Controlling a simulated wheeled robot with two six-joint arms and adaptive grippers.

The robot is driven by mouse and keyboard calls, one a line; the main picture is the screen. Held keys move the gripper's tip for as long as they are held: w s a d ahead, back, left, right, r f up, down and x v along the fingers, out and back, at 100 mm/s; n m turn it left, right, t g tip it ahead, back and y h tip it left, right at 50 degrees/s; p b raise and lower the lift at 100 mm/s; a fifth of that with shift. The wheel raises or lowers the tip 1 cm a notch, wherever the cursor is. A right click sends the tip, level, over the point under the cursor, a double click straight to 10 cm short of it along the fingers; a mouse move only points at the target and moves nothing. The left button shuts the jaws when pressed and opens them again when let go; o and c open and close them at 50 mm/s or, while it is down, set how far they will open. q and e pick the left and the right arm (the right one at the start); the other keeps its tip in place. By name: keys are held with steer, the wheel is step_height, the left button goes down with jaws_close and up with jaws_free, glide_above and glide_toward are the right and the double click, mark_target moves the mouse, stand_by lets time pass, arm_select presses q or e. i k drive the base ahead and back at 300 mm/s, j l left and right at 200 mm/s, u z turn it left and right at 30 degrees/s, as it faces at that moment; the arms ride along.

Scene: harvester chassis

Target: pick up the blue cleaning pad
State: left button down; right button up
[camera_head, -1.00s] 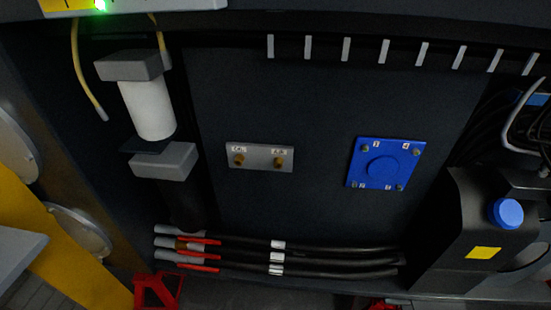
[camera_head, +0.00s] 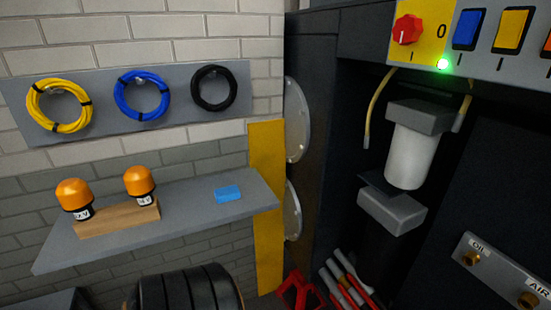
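The blue cleaning pad (camera_head: 228,194) is a small flat block. It lies on the right part of a grey wall shelf (camera_head: 180,217), near the shelf's right end. Nothing covers it. Neither of my grippers shows in the head view.
Two orange beacons (camera_head: 75,197) (camera_head: 139,185) stand on a wooden block left of the pad. Cable coils (camera_head: 141,95) hang above. A yellow post (camera_head: 267,205) and the dark chassis are to the right. A black ribbed object (camera_head: 185,290) is below. The shelf around the pad is clear.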

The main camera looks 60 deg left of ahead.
mark_target(227, 194)
steer(key=l+u, duration=0.15)
steer(key=u, duration=2.2)
steer(key=i+l+u, duration=0.3)
steer(key=u, duration=0.2)
